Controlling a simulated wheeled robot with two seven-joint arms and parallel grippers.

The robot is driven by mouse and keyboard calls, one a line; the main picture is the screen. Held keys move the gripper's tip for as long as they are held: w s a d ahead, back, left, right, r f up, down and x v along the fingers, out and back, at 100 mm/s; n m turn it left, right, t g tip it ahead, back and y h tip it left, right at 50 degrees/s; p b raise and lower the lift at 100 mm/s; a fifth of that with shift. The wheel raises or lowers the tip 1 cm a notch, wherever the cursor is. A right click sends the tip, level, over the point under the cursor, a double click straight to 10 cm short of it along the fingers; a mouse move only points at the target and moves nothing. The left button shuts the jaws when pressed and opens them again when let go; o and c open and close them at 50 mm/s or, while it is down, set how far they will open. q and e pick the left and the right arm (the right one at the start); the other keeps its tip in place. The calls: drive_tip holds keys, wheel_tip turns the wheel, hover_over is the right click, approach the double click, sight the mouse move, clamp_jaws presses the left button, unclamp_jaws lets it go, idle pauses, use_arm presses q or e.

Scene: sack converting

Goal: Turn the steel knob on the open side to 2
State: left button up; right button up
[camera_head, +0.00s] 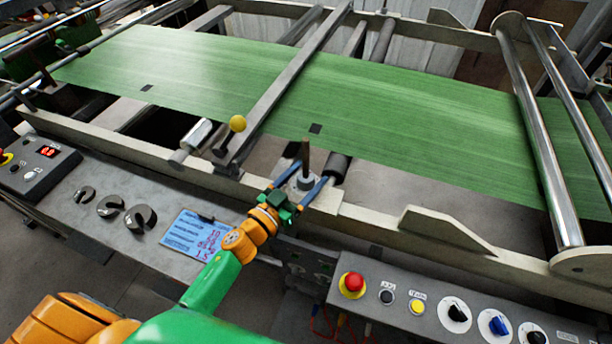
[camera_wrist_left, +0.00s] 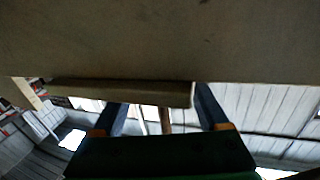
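My left gripper (camera_head: 304,186) reaches to the machine's near rail. Its two blue fingers are spread, one on each side of a small grey metal knob (camera_head: 306,183) with an upright brown rod above it. I cannot tell whether either finger touches it. In the left wrist view the fingers (camera_wrist_left: 162,108) stand wide apart, with a pale bar (camera_wrist_left: 120,93) across and a brown post (camera_wrist_left: 165,121) between them. Any scale or number on the knob is too small or hidden. My right gripper is not in view.
A green web (camera_head: 400,125) runs behind the rail. A yellow ball (camera_head: 237,123) and a steel cylinder (camera_head: 196,135) are left of the gripper. A blue card (camera_head: 195,235) lies on the left ledge. A red button (camera_head: 352,282) and a blue switch (camera_head: 498,325) are on the right panel.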

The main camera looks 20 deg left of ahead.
sight(299, 183)
use_arm(q)
drive_tip(key=shift+s+r, duration=0.1)
clamp_jaws()
drive_tip(key=shift+m+g+h+p, duration=0.45)
drive_tip(key=shift+m+h, duration=0.35)
drive_tip(key=shift+h, duration=0.4)
drive_tip(key=shift+a+m+g+h, duration=0.1)
drive_tip(key=shift+m+g+h, duration=0.3)
drive_tip(key=shift+h, duration=0.1)
drive_tip(key=shift+m+g+h+b, duration=0.35)
drive_tip(key=shift+m+h+b, duration=0.05)
drive_tip(key=shift+h, duration=0.3)
drive_tip(key=shift+o, duration=0.9)
unclamp_jaws()
drive_tip(key=v, duration=0.6)
drive_tip(key=shift+s+b, duration=0.2)
drive_tip(key=shift+b, duration=0.1)
drive_tip(key=shift+s+a, duration=0.25)
